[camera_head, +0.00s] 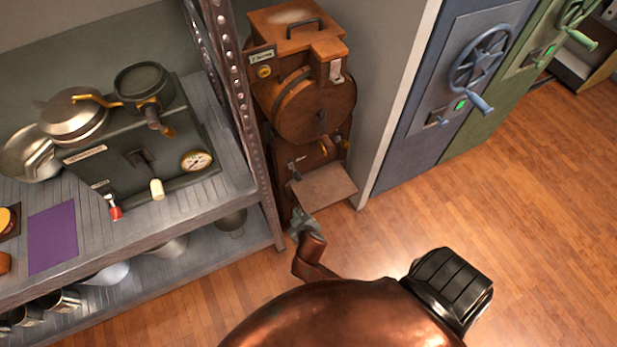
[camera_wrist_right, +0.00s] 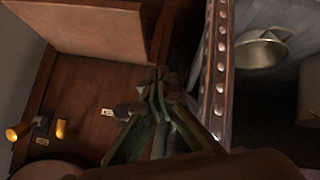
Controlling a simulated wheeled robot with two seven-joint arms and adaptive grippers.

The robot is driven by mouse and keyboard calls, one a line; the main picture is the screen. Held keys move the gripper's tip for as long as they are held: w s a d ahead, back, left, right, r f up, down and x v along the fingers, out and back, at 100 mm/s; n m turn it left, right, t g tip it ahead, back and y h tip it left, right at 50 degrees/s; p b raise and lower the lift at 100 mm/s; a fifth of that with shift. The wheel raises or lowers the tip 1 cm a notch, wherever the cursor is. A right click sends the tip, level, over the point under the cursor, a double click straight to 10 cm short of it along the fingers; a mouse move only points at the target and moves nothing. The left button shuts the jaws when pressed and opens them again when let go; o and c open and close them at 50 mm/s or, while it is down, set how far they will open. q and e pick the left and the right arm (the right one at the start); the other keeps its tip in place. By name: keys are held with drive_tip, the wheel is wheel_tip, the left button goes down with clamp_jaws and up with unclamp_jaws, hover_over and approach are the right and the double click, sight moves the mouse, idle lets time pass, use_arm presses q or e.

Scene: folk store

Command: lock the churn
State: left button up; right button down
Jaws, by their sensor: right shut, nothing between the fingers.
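A brown wooden machine with a round drum front (camera_head: 315,108), which I take to be the churn, stands between the metal shelf and the wall. It has a lidded top, a metal latch plate (camera_head: 336,70), small levers below the drum and a tan board (camera_head: 325,184) sticking out. My right gripper (camera_head: 300,217) is shut and empty, low by the machine's front left edge. The right wrist view shows its green fingers (camera_wrist_right: 158,82) together before the wooden panel (camera_wrist_right: 85,90), near a small dark knob (camera_wrist_right: 122,111). I cannot tell if they touch. My left gripper is out of view.
The riveted shelf post (camera_head: 241,110) stands close left of the machine. Its shelf holds a dark gauge-fitted device (camera_head: 130,150) and pots. A blue cabinet with a handwheel (camera_head: 480,60) stands right. The wooden floor (camera_head: 530,200) at right is clear.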

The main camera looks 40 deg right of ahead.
drive_tip(key=w+d+r+m+h+p, duration=0.2)
drive_tip(key=w+r+h+p, duration=0.15)
drive_tip(key=r, duration=0.95)
drive_tip(key=b, duration=0.3)
approach(294, 174)
drive_tip(key=shift+y, duration=0.35)
drive_tip(key=x, duration=0.5)
drive_tip(key=shift+d+r, duration=0.2)
drive_tip(key=shift+d, duration=0.15)
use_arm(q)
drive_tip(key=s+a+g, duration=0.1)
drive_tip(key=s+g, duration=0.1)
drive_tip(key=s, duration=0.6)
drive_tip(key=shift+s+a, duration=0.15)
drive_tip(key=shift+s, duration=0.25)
use_arm(e)
drive_tip(key=shift+w+d+f, duration=0.2)
drive_tip(key=shift+w, duration=0.1)
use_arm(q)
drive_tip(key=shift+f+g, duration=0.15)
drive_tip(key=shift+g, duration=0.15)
